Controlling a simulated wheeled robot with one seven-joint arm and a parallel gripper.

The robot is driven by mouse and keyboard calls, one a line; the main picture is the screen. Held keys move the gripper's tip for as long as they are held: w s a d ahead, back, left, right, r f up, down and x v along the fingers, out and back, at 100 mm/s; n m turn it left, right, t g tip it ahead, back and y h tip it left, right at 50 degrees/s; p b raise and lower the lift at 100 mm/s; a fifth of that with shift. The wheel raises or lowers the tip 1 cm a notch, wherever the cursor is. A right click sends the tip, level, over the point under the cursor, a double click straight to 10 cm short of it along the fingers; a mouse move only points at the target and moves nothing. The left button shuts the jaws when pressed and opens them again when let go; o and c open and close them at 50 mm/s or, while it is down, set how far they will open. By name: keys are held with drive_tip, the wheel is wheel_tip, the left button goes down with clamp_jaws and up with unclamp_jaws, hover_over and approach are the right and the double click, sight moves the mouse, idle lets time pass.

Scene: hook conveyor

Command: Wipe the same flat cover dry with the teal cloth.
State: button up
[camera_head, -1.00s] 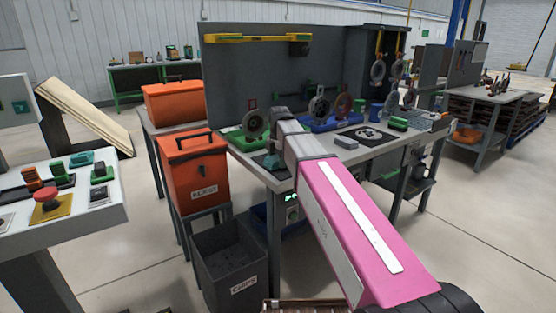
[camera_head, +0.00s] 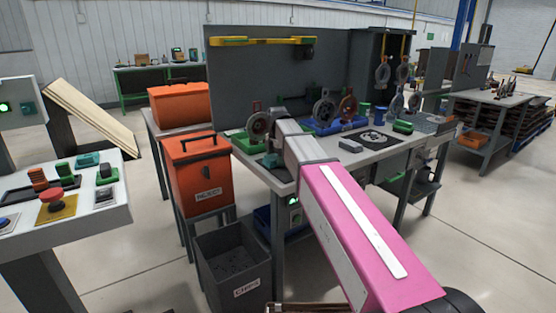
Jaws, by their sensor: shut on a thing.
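My pink and grey arm reaches to the left end of the grey workbench (camera_head: 400,153). My gripper (camera_head: 271,148) is small and partly hidden by my wrist at the arm's end. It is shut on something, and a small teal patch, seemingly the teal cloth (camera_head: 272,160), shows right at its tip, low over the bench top. A round grey part (camera_head: 257,127) stands by the green tray (camera_head: 241,144), just left of my wrist. A pale flat round piece (camera_head: 376,137) lies on a black mat further right. I cannot tell which is the flat cover or whether the cloth touches it.
A blue tray (camera_head: 338,127) with upright round parts stands behind my wrist. A grey block (camera_head: 350,146) lies right of it. Orange bins (camera_head: 197,172) and a grey chips bin (camera_head: 234,268) stand left of the bench. A control console (camera_head: 70,215) is at far left.

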drive_tip(key=shift+r, duration=3)
